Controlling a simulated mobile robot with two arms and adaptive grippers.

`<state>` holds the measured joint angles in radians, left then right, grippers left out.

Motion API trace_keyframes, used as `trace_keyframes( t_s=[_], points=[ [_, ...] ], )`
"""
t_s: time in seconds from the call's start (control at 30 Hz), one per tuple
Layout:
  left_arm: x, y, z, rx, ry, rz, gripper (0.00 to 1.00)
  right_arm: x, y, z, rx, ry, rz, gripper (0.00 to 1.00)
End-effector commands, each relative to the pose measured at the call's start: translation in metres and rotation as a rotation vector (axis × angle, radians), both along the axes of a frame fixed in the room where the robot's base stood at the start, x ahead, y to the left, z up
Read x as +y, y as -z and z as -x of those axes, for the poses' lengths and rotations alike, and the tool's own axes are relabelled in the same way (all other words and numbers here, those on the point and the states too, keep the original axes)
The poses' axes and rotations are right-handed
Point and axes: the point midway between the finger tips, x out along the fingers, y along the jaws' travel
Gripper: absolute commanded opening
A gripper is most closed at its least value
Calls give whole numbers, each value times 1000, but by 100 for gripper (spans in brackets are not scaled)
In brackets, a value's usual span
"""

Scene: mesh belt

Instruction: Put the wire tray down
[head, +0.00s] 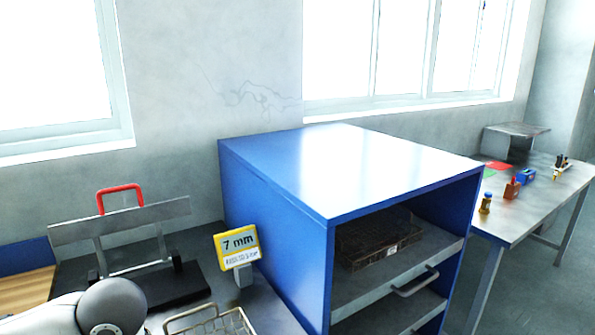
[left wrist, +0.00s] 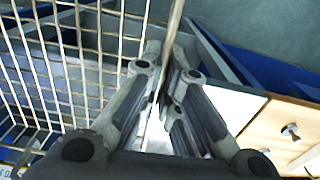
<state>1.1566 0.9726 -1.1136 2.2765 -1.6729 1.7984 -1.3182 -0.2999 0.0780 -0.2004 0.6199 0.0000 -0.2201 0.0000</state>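The wire tray (head: 232,322) shows only in part at the bottom edge of the head view, just right of my left arm. In the left wrist view its mesh (left wrist: 88,62) fills the left side. My left gripper (left wrist: 168,78) has its fingers closed together on a wire bar of the tray at the upper middle of that view. The left fingertips are not visible in the head view. What lies beneath the tray is mostly hidden. My right gripper is in neither view.
A yellow "7 mm" sign (head: 238,247) stands on the dark bench (head: 262,308). A black-based device with a grey bar (head: 125,220) and red handle is behind. A blue cabinet (head: 270,225) blocks the right. A side table (head: 525,205) holds small items.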

Motion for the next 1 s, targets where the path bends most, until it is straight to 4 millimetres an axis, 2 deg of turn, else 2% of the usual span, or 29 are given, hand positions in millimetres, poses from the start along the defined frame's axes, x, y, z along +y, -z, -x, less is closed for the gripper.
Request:
trace_keyframes(
  t_s=[0.2, 0.4, 0.6, 1.0],
  points=[
    [-11, 14, -4, -3, 343, 0, 0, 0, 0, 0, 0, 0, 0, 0],
    [-16, 22, -6, -5, 531, 0, 0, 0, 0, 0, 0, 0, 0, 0],
    [-18, 24, -6, -5, 586, -1, 0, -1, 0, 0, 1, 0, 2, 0],
    [-18, 24, -7, -6, 585, 0, 0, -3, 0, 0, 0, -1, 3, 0]
  ],
)
